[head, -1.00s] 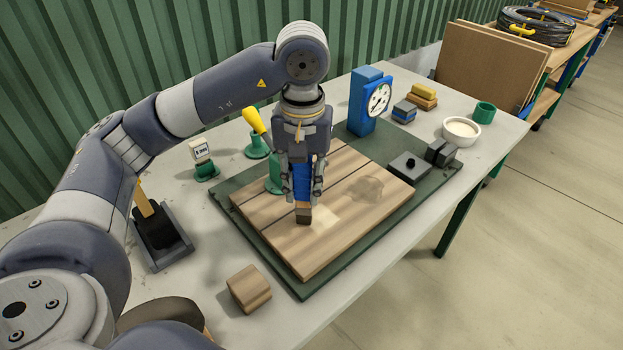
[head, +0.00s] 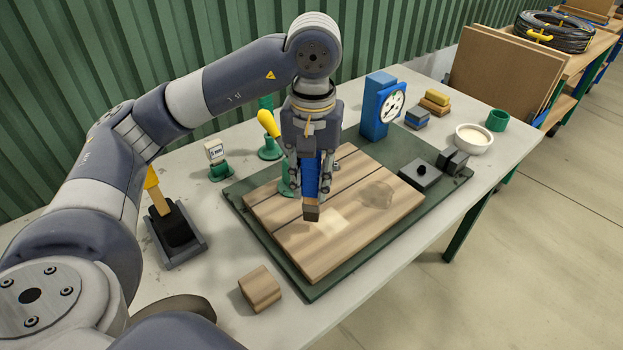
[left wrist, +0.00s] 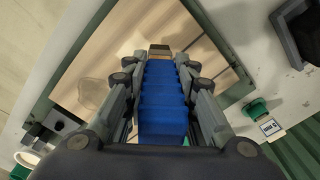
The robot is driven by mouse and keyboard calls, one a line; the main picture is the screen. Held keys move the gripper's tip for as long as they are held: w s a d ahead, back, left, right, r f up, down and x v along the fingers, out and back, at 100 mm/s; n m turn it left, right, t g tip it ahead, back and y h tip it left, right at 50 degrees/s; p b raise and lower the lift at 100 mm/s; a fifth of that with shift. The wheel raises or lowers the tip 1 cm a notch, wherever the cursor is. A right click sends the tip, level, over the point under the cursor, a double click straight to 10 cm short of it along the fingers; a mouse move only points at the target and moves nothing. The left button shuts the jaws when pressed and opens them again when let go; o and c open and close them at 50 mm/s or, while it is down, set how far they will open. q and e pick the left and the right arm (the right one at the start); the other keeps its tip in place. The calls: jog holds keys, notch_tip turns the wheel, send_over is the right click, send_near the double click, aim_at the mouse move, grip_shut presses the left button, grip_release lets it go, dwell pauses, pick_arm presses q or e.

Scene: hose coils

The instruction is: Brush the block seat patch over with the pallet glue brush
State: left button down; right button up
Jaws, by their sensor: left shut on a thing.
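My left gripper (head: 311,188) is shut on the blue handle of the pallet glue brush (head: 311,172), which points down with its brown bristle end (head: 311,211) lowest. In the left wrist view the blue handle (left wrist: 162,105) runs between the fingers to the brown end. The bristle end is over the wooden board, at the far-left edge of a pale squarish patch (head: 331,229), which looks like the block seat patch. I cannot tell whether the bristles touch the wood. A darker irregular patch (head: 377,195) lies farther right on the board. My right gripper is not in view.
The wooden board (head: 330,257) lies on a dark green mat (head: 318,291). A wooden block (head: 261,289) stands at the near left. A black pot in a grey tray (head: 178,236), a blue dial gauge (head: 380,107) and a white bowl (head: 473,139) stand around the mat.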

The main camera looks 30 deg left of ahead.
aim_at(312, 161)
pick_arm(q)
jog(key=shift+r+p, duration=1.3)
jog(key=shift+r, duration=0.6)
jog(key=shift+r+p, duration=0.3)
jog(key=shift+f, duration=0.1)
